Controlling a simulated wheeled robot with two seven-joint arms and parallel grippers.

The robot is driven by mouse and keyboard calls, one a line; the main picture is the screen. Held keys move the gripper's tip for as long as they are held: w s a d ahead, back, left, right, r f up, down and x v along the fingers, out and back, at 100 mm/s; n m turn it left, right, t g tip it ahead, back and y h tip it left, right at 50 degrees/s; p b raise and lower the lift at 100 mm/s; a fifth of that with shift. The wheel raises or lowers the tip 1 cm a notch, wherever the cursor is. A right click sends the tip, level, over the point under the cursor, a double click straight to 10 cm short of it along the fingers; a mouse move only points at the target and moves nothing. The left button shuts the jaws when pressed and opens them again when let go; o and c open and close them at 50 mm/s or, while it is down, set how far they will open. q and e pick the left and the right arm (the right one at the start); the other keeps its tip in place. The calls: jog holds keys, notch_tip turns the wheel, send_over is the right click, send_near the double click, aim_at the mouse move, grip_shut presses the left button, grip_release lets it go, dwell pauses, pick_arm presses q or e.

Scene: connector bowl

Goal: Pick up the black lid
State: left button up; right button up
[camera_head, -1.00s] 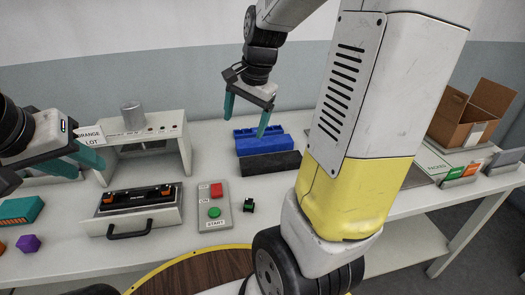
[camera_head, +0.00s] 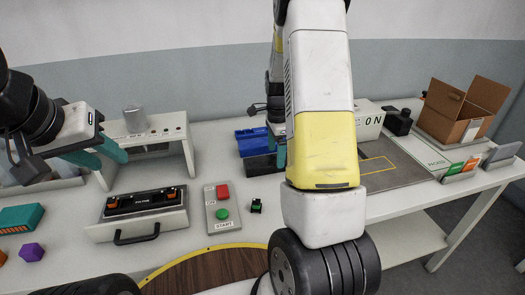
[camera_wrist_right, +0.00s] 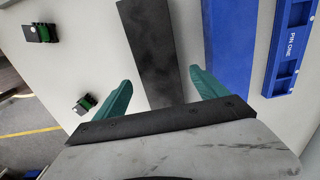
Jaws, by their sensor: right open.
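The black lid (camera_head: 261,164) is a long flat black bar on the table, just in front of the blue parts; my right arm hides its right part in the head view. In the right wrist view the lid (camera_wrist_right: 150,50) runs lengthwise between the two teal fingertips. My right gripper (camera_wrist_right: 160,78) is open, one finger on each side of the lid; I cannot tell how far above the table the tips are. In the head view it is mostly hidden behind my arm. My left gripper (camera_head: 102,160) is open and empty at the left, near the grey test frame.
A blue bar (camera_wrist_right: 229,45) lies beside the lid, close to one finger, with a blue holder (camera_wrist_right: 291,45) beyond it. Small green-black connectors (camera_wrist_right: 85,103) lie on the other side. A button box (camera_head: 222,207) and a handled tray (camera_head: 140,215) stand left. A cardboard box (camera_head: 462,115) is right.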

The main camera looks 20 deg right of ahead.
jog(key=shift+f, duration=1.9)
jog(key=c, duration=1.4)
jog(key=shift+r, duration=0.1)
jog(key=shift+c, duration=0.2)
